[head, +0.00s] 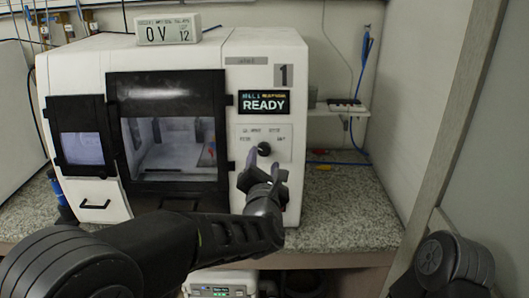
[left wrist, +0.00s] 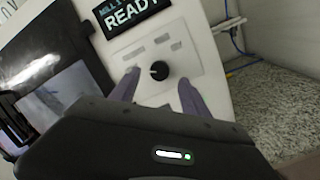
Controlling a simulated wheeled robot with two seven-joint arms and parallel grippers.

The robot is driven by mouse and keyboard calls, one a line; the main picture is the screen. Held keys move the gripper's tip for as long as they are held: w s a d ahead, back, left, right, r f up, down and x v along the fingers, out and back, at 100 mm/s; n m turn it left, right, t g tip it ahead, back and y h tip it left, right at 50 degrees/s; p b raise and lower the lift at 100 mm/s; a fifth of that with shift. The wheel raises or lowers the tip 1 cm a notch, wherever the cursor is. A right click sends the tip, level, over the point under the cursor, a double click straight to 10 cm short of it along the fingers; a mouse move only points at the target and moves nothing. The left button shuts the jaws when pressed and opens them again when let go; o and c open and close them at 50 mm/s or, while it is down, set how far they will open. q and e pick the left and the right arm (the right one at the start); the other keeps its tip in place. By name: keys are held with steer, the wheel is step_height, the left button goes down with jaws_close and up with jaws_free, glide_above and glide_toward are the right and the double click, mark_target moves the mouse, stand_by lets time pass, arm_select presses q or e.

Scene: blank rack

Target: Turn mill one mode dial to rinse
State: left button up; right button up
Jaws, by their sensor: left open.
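Mill one (head: 170,110) is a white machine with a "1" label and a dark door window, standing on the counter. Its black round mode dial (head: 264,149) sits on a light panel (head: 278,136) below a screen reading READY. The small labels around the dial are too blurred to read. In the left wrist view the dial (left wrist: 159,70) shows between and beyond the two fingers, with a pale pointer mark. My left gripper (head: 263,163) is open and empty, just in front of and below the dial, apart from it. My right gripper is not in view.
A white meter (head: 167,30) reading "0V 12" sits on top of the mill. The speckled counter (head: 345,210) is clear to the right, with blue and yellow cables (head: 335,163) at its back. A grey post (head: 445,110) stands at the right.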

mark_target(265, 151)
arm_select(q)
steer(key=shift+w+p, duration=0.45)
steer(key=shift+w, duration=1.5)
jaws_close()
